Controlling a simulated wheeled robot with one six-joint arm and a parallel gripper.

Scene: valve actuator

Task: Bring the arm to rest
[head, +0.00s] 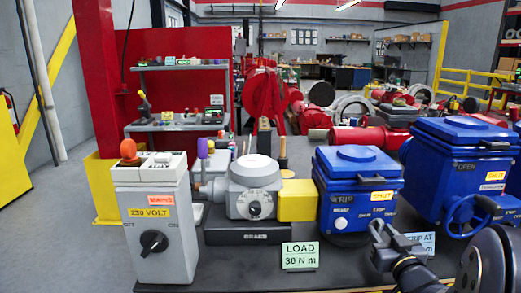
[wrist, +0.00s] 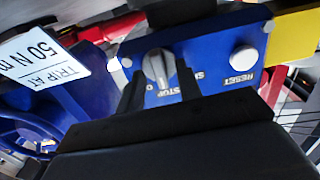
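My gripper (head: 382,232) is dark and sits at the lower right in the head view, in front of the equipment on the dark bench. In the wrist view its two black fingers (wrist: 158,82) are spread apart with nothing visibly gripped. A grey selector knob (wrist: 158,68) on a blue panel appears between and beyond the fingertips, near a STOP marking. A white RESET button (wrist: 243,58) is beside it. I cannot tell the exact gap between fingertips and knob. My forearm is partly cut off by the frame edge.
A blue TRIP box (head: 352,180) and a larger blue actuator (head: 462,165) with a handwheel stand close to the gripper. A "30 N m" sign (head: 300,256), a grey valve unit (head: 253,190) and a grey switch box (head: 153,220) stand further left.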

